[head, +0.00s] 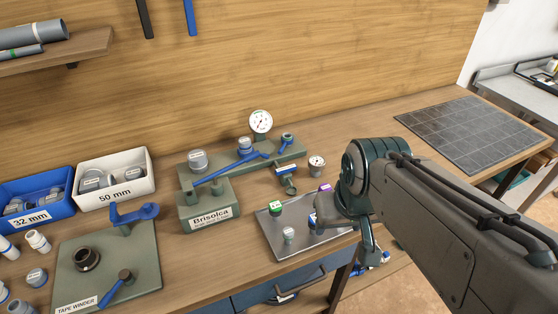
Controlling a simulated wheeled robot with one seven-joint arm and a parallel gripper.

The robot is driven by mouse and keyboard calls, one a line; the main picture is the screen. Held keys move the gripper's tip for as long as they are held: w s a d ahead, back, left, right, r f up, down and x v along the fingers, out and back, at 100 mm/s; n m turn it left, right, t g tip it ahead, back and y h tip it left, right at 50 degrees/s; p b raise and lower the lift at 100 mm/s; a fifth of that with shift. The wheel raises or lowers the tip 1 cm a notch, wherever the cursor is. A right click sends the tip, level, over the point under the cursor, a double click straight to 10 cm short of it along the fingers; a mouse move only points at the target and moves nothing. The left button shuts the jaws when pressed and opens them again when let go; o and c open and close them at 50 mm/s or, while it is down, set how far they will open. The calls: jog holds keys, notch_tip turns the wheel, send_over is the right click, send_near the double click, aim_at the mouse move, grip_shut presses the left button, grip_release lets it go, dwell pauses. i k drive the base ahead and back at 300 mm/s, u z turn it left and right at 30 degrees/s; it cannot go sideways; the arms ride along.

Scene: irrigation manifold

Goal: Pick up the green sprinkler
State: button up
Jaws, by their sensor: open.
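The green sprinkler (276,208) is a small dark piece with a green top. It stands on the left part of a grey metal tray (277,247) on the workbench, in the head view. My gripper (371,257) hangs at the right end of the tray, to the right of the green sprinkler and apart from it. It is open, and no object shows between its fingers, though my arm hides part of it. A purple-topped piece (325,188), a white-grey piece (289,234) and a blue-marked piece (312,219) share the tray. The gripper partly covers the tray's right side.
A green manifold stand labelled Brisolca (208,217) with a gauge (261,122) stands behind and left of the tray. A tape winder (140,268) and bins (115,200) are at left. The bench right of my arm holds a dark grid mat (470,130).

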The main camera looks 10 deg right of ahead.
aim_at(274, 207)
jog(key=z, duration=1.4)
jog(key=k, duration=0.7)
jog(key=u, duration=0.9)
jog(key=i, duration=0.5)
jog(key=z, duration=0.05)
